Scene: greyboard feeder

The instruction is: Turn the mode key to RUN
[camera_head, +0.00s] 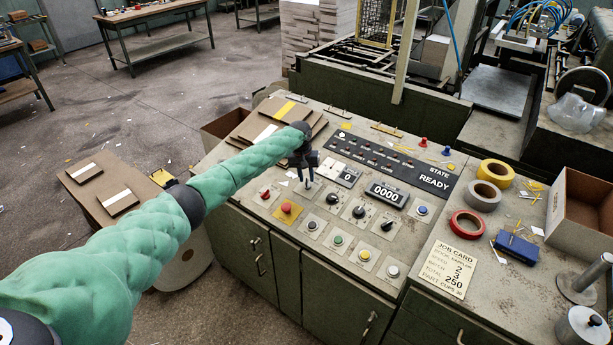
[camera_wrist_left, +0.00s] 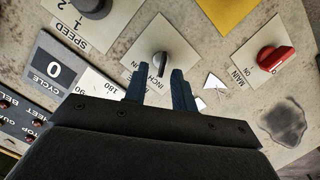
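The mode key (camera_wrist_left: 161,58) is a grey key-like lever on a cream plate whose printing reads INCH, partly covered by my fingers. I see no legible RUN mark. In the head view its plate (camera_head: 308,190) lies under my left gripper (camera_head: 306,173), which points down at the control panel. In the left wrist view my left gripper (camera_wrist_left: 161,80) has two dark blue fingers standing apart. The key shows just past and between their tips; I cannot tell whether they touch it. My right gripper is not in view.
A red MAIN switch (camera_wrist_left: 274,58) and the SPEED knob (camera_wrist_left: 94,6) flank the key. A red mushroom button (camera_head: 287,207) sits close by. The display (camera_head: 434,178) reads STATE READY. Tape rolls (camera_head: 482,196) and a cardboard box (camera_head: 583,213) stand at right.

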